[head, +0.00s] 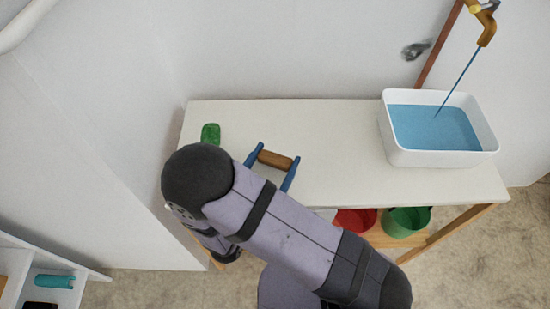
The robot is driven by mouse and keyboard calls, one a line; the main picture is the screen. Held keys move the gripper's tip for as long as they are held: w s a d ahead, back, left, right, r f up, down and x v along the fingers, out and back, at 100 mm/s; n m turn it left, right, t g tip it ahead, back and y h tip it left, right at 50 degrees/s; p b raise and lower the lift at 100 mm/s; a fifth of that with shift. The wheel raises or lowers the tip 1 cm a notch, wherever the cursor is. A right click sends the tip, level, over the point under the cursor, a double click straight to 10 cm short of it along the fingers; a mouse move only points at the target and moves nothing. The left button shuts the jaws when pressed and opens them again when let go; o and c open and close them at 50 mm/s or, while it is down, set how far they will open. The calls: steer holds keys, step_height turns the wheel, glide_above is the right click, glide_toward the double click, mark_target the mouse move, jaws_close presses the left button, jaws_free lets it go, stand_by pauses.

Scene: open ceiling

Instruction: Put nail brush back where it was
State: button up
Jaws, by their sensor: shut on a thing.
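The nail brush (276,160) is a small brown block, seen over the left half of the white table. My gripper (276,161) has two blue fingers, one at each end of the brush, and is shut on it. The brush lies slightly tilted across the picture between the fingertips. Whether its underside touches the table cannot be told from this view. My arm hides the table's front left part and what lies below it.
A green object (210,133) stands at the table's left end. A white basin (440,158) of blue water is at the right, under a brass tap (487,26). Red (355,220) and green (407,221) buckets sit below. The table (330,135) is clear between brush and basin.

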steer(key=shift+f, duration=0.15)
steer(key=o, duration=1)
steer(key=shift+r, duration=0.2)
steer(key=b+v, duration=0.1)
steer(key=v, duration=1.1)
steer(key=shift+b, duration=0.3)
steer(key=shift+w+a, duration=0.1)
steer(key=shift+w, duration=0.05)
